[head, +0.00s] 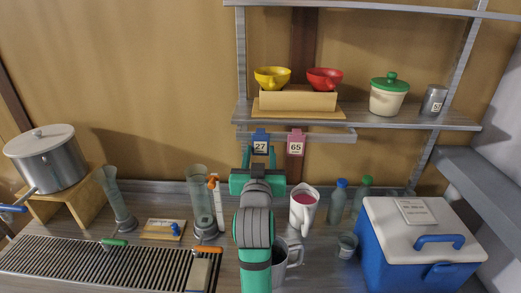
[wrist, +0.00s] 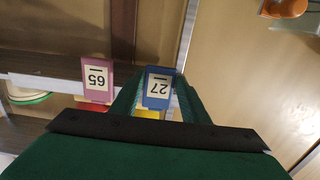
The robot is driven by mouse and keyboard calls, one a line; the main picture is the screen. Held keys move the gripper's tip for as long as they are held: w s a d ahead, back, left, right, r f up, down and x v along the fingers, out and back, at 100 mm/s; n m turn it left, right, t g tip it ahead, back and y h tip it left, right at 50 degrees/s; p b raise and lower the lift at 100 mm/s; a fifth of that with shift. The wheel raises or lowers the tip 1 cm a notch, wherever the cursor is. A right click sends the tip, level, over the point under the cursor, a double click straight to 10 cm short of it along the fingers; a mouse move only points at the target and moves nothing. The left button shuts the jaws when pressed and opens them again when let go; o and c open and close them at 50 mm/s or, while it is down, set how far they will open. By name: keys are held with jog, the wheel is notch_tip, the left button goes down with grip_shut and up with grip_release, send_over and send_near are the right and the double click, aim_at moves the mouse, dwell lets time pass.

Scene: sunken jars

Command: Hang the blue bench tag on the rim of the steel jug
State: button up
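The blue bench tag (head: 261,141), marked 27, hangs at the rail under the wall shelf. It also shows upside down in the wrist view (wrist: 158,88). My gripper (head: 260,158) is raised in front of the rail. In the wrist view its two green fingers (wrist: 159,95) stand on either side of the blue tag and look open; contact with its edges is not clear. The steel jug (head: 293,261) stands on the bench, its handle to the right. My arm hides its left part.
A pink tag (head: 296,143), marked 65, hangs just right of the blue one. A white jug (head: 303,212) with pink contents stands behind the steel jug. A blue cool box (head: 385,245) fills the right. The shelf (head: 350,117) above holds cups and a lidded jar.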

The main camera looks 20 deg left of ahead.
jog(key=c, duration=0.6)
jog(key=shift+r, duration=0.6)
